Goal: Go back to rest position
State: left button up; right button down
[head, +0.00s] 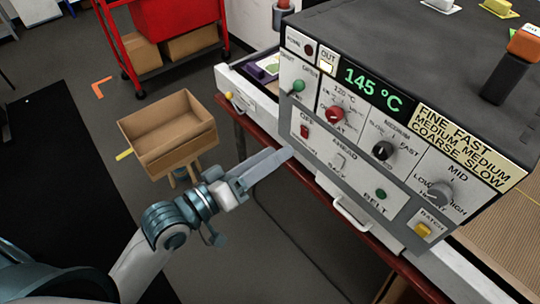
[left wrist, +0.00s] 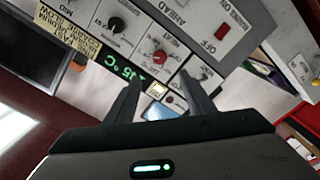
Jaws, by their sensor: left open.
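My left gripper (head: 288,154) reaches in from the lower left in the head view, in front of the lower left of the grey machine's control panel (head: 318,158). In the left wrist view my left gripper (left wrist: 160,82) has its two fingers apart with nothing between them. The panel fills the upper part of that view, tilted, with its knobs and red OFF switch (left wrist: 222,31) in sight. I cannot tell whether the fingertips touch the panel. My right gripper is in neither view.
The machine's display (head: 374,86) reads 145 °C. An open cardboard box (head: 167,139) stands left of the gripper. A red cart (head: 178,16) with boxes is behind it. A white drawer handle (head: 352,214) juts out below the panel. Grey floor (head: 68,70) is clear at the left.

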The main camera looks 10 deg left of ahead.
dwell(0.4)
pick_arm(q)
jog(key=w+a+f+g+y+b, duration=0.1)
jog(key=w+a+f+y, duration=0.1)
jog(key=f, duration=1)
jog(key=w+a+f+g+y+b, duration=0.1)
jog(key=a+f+y, duration=0.15)
jog(key=f, duration=0.85)
jog(key=w+a+f+g+y+b, duration=0.1)
jog(key=w+a+f+y, duration=0.15)
jog(key=f, duration=0.95)
jog(key=s+a+f+g+y+b, duration=0.1)
jog(key=s+a+f, duration=0.15)
jog(key=f, duration=0.55)
jog(key=s+a+f+g, duration=0.1)
jog(key=s+f, duration=0.3)
jog(key=f, duration=0.4)
jog(key=s+a+f+g+y+b, duration=0.1)
jog(key=s+a+f+g, duration=0.1)
jog(key=s+f, duration=0.35)
jog(key=s+a+f+m+g+b, duration=0.1)
jog(key=s+f+m+g, duration=0.1)
jog(key=s+f, duration=1)
jog(key=s+a+f+m+g+y+b, duration=0.1)
jog(key=s+f+g, duration=0.3)
jog(key=s+f, duration=0.9)
jog(key=s+a+m, duration=0.1)
jog(key=s, duration=0.6)
jog(key=shift+g+y+b, duration=0.3)
jog(key=shift+b, duration=0.1)
